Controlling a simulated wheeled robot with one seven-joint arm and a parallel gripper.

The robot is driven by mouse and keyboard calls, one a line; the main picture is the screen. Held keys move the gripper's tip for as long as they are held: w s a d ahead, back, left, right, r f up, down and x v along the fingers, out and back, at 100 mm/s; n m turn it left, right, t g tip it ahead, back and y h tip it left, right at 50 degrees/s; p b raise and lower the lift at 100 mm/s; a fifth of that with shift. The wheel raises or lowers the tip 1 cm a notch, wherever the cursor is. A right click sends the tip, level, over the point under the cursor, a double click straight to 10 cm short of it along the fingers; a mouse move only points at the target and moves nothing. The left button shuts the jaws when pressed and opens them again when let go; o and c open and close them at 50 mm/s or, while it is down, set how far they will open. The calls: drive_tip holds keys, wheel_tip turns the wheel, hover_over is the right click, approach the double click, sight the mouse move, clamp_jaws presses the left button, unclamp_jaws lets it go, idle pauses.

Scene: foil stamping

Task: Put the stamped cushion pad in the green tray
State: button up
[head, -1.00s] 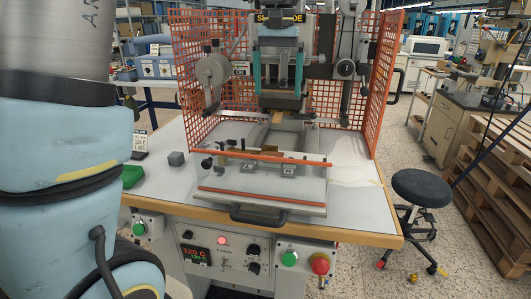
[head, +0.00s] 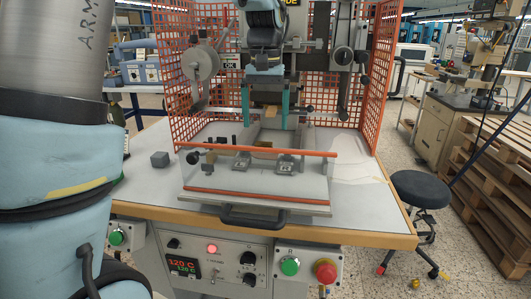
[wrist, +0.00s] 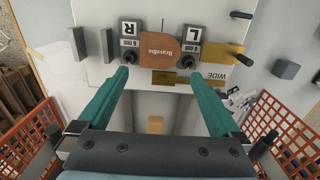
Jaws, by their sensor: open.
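My gripper (head: 266,122) hangs over the press bed, its teal fingers apart and nothing between them. The wrist view also shows the open gripper (wrist: 160,78). There, a flat brown pad marked with lettering (wrist: 158,47) lies between blocks marked R (wrist: 131,52) and L (wrist: 189,50), just beyond the fingertips; it looks like the stamped cushion pad. In the head view the fixture blocks partly hide it.
A clear guard with orange edges (head: 258,192) stands in front of the bed. Orange mesh (head: 377,80) flanks the press. In the wrist view, a brass block (wrist: 165,78) and a tan block (wrist: 155,124) lie near the fingers.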

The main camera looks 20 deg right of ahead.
drive_tip(key=f, duration=0.1)
drive_tip(key=f+p, duration=0.1)
drive_tip(key=f, duration=0.1)
drive_tip(key=s+f+p, duration=0.1)
drive_tip(key=f, duration=0.1)
drive_tip(key=shift+a+f, duration=0.2)
drive_tip(key=shift+a, duration=0.1)
drive_tip(key=shift+f, duration=0.45)
drive_tip(key=shift+f, duration=0.25)
drive_tip(key=shift+c, duration=0.4)
drive_tip(key=c, duration=1.1)
drive_tip(key=shift+r, duration=0.15)
